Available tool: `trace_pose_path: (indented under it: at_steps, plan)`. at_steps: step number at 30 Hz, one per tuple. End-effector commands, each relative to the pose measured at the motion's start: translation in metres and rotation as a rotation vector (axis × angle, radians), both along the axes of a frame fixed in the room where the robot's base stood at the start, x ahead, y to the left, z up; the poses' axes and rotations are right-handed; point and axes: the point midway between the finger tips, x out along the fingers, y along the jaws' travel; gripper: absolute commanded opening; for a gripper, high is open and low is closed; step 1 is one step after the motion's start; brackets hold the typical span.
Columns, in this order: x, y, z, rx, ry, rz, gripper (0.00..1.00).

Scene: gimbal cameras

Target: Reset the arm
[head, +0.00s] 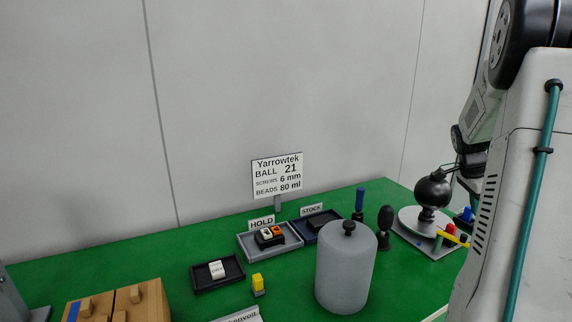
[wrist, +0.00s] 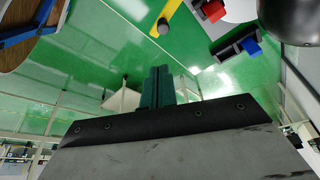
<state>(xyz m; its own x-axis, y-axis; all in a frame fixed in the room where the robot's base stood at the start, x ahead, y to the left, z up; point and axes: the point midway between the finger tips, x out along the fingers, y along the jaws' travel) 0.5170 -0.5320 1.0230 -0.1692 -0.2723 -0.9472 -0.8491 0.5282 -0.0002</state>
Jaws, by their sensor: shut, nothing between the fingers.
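My gripper (wrist: 157,88) shows in the wrist view with its two teal fingers together, shut and empty. In the head view my arm fills the right edge and the gripper itself cannot be made out clearly. The black ball (head: 433,190) stands on a pale round plate (head: 411,220) beside my arm. The ball's dark underside (wrist: 290,18) shows at the top right of the wrist view, apart from the fingers.
A grey cylinder (head: 346,270) with a black knob stands on the green table (head: 120,270). Trays (head: 270,250), a sign (head: 277,177) and a wooden box (head: 118,303) stand further left. A yellow bar (head: 452,237) and red block (head: 450,229) sit near the plate.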

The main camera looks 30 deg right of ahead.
Motion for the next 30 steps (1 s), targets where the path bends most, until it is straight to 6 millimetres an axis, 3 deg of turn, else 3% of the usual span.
trace_pose_path:
  at_steps: [7, 11, 14, 20, 26, 30]
  plan:
    - [-0.003, 0.005, -0.003, 0.044, 0.047, 0.12, 0.0]
    - [-0.017, 0.032, -0.016, 0.156, 0.108, 0.275, 0.0]
    - [-0.019, 0.07, -0.01, 0.232, 0.138, 0.435, 0.0]
    - [-0.011, 0.166, 0.015, 0.336, 0.17, 0.801, 0.0]
    - [-0.015, 0.284, 0.043, 0.395, 0.185, 1.23, 0.0]
    - [-0.033, 0.361, 0.055, 0.404, 0.188, 1.524, 0.0]
